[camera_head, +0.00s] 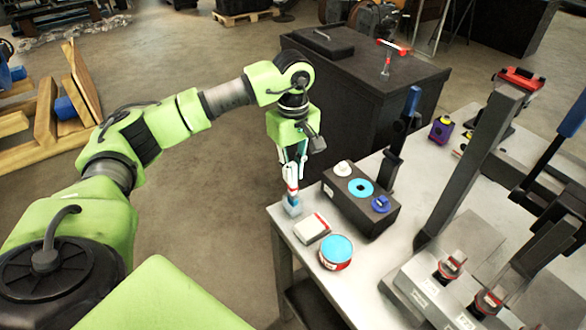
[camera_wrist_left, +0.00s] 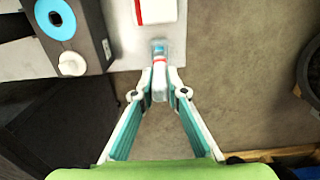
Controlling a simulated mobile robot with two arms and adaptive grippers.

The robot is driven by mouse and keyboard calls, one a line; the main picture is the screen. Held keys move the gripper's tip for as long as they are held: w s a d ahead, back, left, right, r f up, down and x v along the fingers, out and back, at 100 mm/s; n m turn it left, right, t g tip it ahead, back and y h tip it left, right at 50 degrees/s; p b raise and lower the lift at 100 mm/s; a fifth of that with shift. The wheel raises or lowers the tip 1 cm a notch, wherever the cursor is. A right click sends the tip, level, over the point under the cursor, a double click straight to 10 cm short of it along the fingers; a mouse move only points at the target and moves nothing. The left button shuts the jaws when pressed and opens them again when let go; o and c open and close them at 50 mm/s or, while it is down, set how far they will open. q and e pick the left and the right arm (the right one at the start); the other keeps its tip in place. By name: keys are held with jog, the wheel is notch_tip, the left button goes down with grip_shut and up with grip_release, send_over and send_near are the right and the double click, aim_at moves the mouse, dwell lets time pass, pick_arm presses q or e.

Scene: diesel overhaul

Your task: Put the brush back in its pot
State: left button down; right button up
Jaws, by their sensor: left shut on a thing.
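My left gripper (camera_head: 291,172) points down at the near left corner of the bench, shut on a slim white piece with a red band and a grey-blue end, which I take for the brush (camera_head: 292,203). In the left wrist view the brush (camera_wrist_left: 159,80) sits between the fingertips (camera_wrist_left: 159,84), its grey-blue end over the bench edge. Whether that end touches the bench I cannot tell. A dark block (camera_head: 345,203) to the right holds a white knob, a cyan ring (camera_head: 361,187) with a dark centre, and a blue cap. The ring may be the pot's mouth. My right gripper is out of view.
A white box with a red stripe (camera_head: 312,229) and a round cyan-topped tin (camera_head: 336,252) stand near the bench's front edge. Tall dark posts with blue tops rise farther right. A dark cabinet (camera_head: 350,85) stands behind. Open floor lies left of the bench.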

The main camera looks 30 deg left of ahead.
pick_arm(q)
jog(key=shift+f+b, duration=1.05)
jog(key=shift+f, duration=0.35)
jog(key=c, duration=1.9)
grip_release()
jog(key=shift+r, duration=0.2)
notch_tip(320, 180, up, 12)
jog(key=shift+f, duration=0.15)
